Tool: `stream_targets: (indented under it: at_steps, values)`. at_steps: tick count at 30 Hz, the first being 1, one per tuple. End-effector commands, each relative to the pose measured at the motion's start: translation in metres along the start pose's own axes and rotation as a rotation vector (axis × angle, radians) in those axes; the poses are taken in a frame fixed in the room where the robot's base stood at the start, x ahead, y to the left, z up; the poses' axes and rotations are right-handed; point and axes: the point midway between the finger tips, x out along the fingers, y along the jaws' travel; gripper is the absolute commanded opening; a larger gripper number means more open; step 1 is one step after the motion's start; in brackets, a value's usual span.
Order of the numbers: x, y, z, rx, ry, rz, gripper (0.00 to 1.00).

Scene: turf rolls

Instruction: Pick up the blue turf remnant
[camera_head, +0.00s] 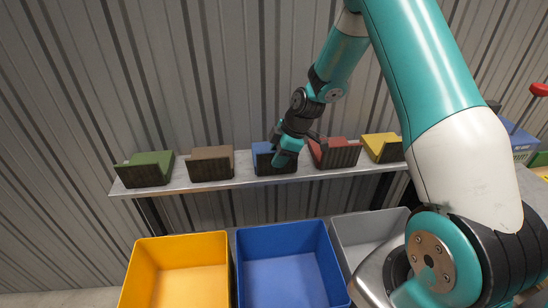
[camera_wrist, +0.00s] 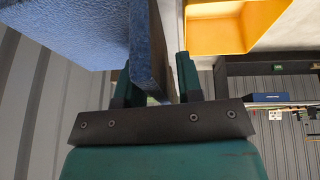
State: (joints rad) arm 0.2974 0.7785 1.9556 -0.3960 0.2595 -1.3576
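The blue turf remnant (camera_head: 262,158) is a folded piece with raised sides and a dark underside, in the middle of the shelf row. My gripper (camera_head: 284,152) is down at its right part and hides some of it. In the wrist view the remnant's textured blue surface (camera_wrist: 65,30) fills the upper left. Its upright side (camera_wrist: 144,45) reaches between the two fingers of my gripper (camera_wrist: 158,75). The fingers are apart, with a gap visible between that side and the right finger. Whether the left finger touches it I cannot tell.
On the same narrow shelf (camera_head: 230,179) are green (camera_head: 148,170), brown (camera_head: 211,163), red (camera_head: 335,153) and yellow (camera_head: 381,147) remnants; the red one is close to my gripper. Below stand yellow (camera_head: 178,243), blue (camera_head: 285,232) and grey (camera_head: 365,225) bins. A corrugated wall is behind.

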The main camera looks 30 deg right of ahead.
Motion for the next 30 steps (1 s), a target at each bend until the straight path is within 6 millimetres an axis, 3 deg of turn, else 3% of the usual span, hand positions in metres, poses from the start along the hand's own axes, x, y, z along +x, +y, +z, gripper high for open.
stream_targets:
  at_steps: [1,4,21,26,30]
  values:
    - [0.0,0.0,0.0,0.0,0.0,0.0,0.22]
    - [0.0,0.0,0.0,0.0,0.0,0.0,0.0]
    - [-0.011,0.002,-0.004,-0.002,0.001,0.004,0.0]
    - [-0.042,0.006,-0.018,-0.004,0.002,0.01,0.0]
    - [-0.085,0.009,-0.035,-0.005,0.001,0.011,0.0]
